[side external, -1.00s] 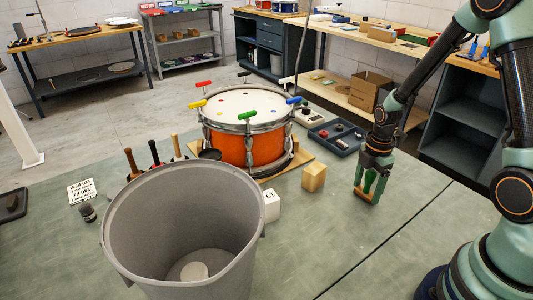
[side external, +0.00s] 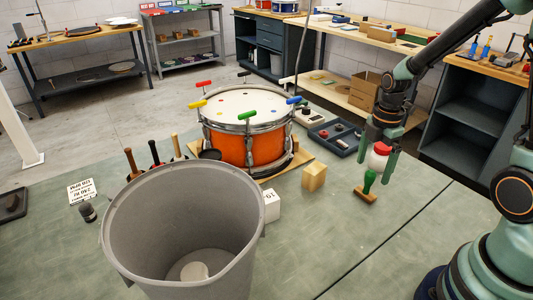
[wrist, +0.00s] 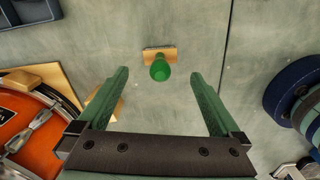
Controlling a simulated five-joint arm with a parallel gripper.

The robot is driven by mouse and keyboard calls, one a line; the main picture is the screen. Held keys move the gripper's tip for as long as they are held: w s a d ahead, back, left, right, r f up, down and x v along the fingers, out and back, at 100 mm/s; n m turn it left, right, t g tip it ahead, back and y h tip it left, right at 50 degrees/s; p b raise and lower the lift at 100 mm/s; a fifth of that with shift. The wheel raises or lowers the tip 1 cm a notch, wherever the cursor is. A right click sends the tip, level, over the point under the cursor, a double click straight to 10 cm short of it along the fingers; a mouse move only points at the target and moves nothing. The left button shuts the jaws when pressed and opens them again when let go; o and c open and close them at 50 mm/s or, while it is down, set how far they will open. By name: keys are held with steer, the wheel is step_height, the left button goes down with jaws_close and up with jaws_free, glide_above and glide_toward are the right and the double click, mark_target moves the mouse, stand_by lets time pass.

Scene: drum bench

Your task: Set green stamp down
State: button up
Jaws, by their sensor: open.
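The green stamp, with its green handle (side external: 369,181) and wooden base (side external: 365,195), stands upright on the green bench mat (side external: 310,240). My gripper (side external: 377,164) is above it in the side view, with its fingers apart and nothing between them. In the wrist view the stamp (wrist: 159,68) shows beyond and between the two spread finger tips of my gripper (wrist: 160,75), clear of both.
A wooden block (side external: 314,177) and the orange drum (side external: 255,149) are left of the stamp. A large grey bin (side external: 170,235) stands at the front. A dark tray (side external: 340,143) and a red-and-white container (side external: 379,155) are behind. Mat right of the stamp is clear.

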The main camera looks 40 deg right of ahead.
step_height(320, 180, up, 4)
steer(key=shift+r, duration=0.15)
steer(key=shift+a+r, duration=0.15)
steer(key=shift+r, duration=0.15)
steer(key=s+a+r+m+t, duration=0.4)
steer(key=a+r+m, duration=0.6)
steer(key=m, duration=0.5)
steer(key=shift+a+r+m+t, duration=0.35)
steer(key=shift+r+m+t, duration=0.05)
steer(key=shift+r+t, duration=0.45)
